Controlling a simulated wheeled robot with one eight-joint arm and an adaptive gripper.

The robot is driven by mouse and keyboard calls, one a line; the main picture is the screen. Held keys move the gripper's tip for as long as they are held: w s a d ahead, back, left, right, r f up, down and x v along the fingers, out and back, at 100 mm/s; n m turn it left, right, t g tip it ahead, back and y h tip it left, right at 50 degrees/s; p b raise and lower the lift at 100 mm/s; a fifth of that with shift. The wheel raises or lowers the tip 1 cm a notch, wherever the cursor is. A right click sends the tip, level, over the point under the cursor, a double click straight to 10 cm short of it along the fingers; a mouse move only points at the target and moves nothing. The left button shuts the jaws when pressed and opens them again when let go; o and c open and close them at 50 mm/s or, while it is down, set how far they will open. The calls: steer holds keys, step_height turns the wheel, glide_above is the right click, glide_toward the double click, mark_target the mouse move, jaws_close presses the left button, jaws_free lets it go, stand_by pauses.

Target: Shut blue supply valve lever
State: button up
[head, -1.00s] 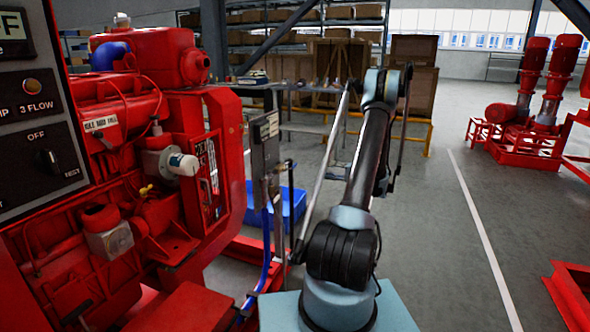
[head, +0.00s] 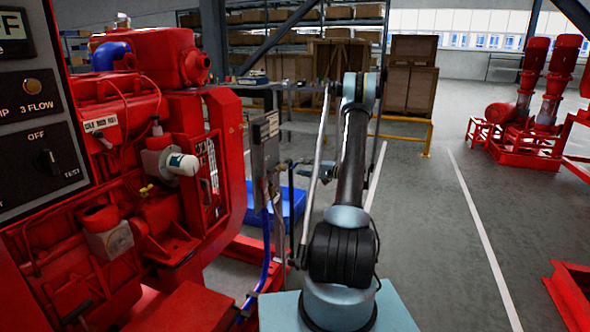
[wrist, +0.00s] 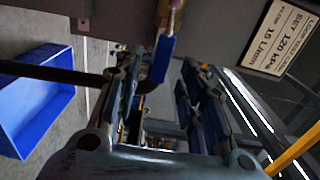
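The blue valve lever (wrist: 162,58) shows in the wrist view near the top middle, hanging from a pinkish stem at the grey panel (wrist: 115,27). My gripper (wrist: 158,72) is open, with one finger to the left of the lever and one to the right. The lever's lower end is at the mouth of the gap between the fingers; I cannot tell whether either finger touches it. In the head view the panel (head: 264,165) stands left of my arm. The lever is too small to make out there, and my gripper is mostly hidden.
A label plate (wrist: 272,38) is on the panel. A blue bin (head: 292,206) sits on the floor behind the panel. The red diesel engine (head: 130,170) stands on the left. Blue hoses (head: 265,260) run below the panel. Open floor (head: 430,240) lies to the right.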

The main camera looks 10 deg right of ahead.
mark_target(295, 166)
steer(key=shift+x, duration=2.4)
jaws_close()
